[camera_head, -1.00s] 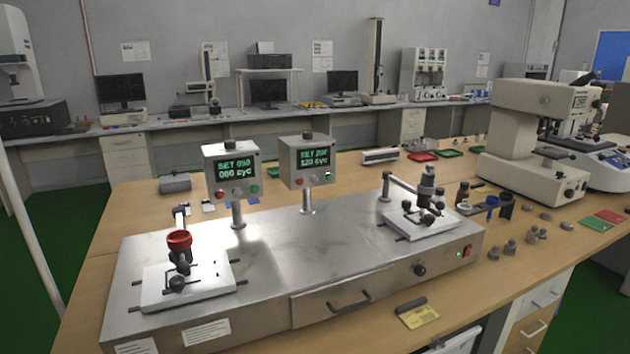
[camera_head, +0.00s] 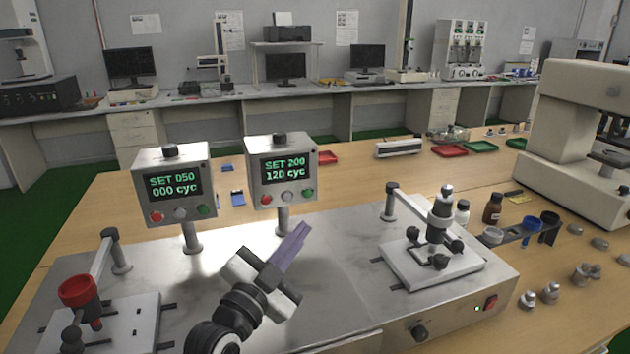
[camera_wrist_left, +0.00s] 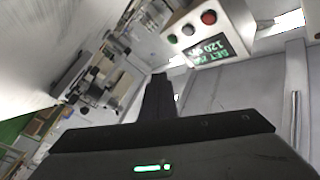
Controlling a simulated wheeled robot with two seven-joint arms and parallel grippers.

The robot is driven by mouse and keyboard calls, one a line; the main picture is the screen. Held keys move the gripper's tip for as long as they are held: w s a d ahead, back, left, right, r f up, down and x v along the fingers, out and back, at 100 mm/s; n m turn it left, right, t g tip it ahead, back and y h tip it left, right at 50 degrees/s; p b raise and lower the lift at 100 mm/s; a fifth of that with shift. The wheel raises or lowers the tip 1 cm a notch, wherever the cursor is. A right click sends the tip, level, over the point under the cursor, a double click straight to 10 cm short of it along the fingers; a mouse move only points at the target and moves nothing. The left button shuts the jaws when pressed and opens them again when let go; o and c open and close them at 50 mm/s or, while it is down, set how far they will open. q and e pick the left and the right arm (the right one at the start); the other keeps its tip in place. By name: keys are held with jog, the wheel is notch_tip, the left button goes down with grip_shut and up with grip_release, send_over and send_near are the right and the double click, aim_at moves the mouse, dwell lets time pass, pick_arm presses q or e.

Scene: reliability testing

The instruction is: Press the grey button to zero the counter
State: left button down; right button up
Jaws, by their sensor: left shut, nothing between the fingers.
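Two counter boxes stand on posts at the back of a steel bench unit. The right counter box (camera_head: 281,169) reads SET 200, 120 cyc. Below its screen are a red button, a grey button (camera_head: 287,195) and a green button. The left counter box (camera_head: 172,186) reads SET 050, 000 cyc, with its own grey button (camera_head: 180,213). My left gripper (camera_head: 302,230) is shut and empty, in front of and below the right box, apart from it. In the left wrist view, the fingers (camera_wrist_left: 158,92) show below the box and its grey button (camera_wrist_left: 189,29).
A test station with a red cup (camera_head: 80,290) is at the left of the steel unit (camera_head: 345,285). Another station with a black-and-metal head (camera_head: 440,215) is at the right. Bottles, metal weights and a large cream instrument (camera_head: 565,140) stand further right.

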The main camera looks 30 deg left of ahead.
aim_at(287, 197)
pick_arm(q)
jog(key=w+a+b, duration=0.3)
jog(key=w+a, duration=0.3)
jog(key=shift+a+r, duration=0.15)
jog(key=shift+a, duration=0.2)
pick_arm(e)
jog(key=shift+s+a+f, duration=0.1)
jog(key=shift+s+f, duration=0.2)
jog(key=shift+f, duration=0.6)
jog(key=shift+s+f, duration=0.25)
jog(key=shift+f, duration=0.6)
dwell(0.7)
pick_arm(q)
jog(key=shift+w+a, duration=0.3)
